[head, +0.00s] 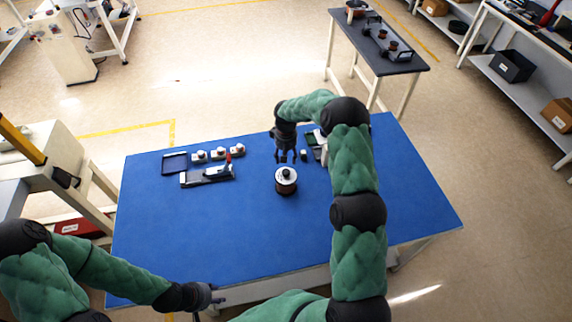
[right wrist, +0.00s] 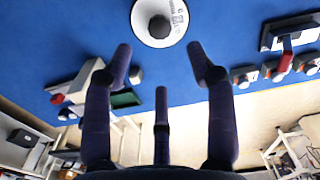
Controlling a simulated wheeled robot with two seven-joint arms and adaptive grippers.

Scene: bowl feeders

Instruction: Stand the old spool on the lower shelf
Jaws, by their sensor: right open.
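A spool (head: 286,181) stands upright on the blue table, with a white top disc, a dark hub and a brownish side. My right gripper (head: 289,158) is just beyond it, fingers pointing down and spread open with nothing between them. In the right wrist view the spool (right wrist: 160,22) shows ahead of the open fingers (right wrist: 160,62), apart from them. My left gripper (head: 206,298) is at the table's near edge, too small to tell open or shut. A shelf unit at the far right has a lower shelf (head: 535,105); whether it is the one meant, I cannot tell.
On the blue table (head: 200,235) a dark tray (head: 175,163), several small white parts and a fixture with a red handle (head: 207,175) stand at the left. Small items lie behind my right arm. A dark bin (head: 512,66) and a cardboard box (head: 558,114) occupy the lower shelf.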

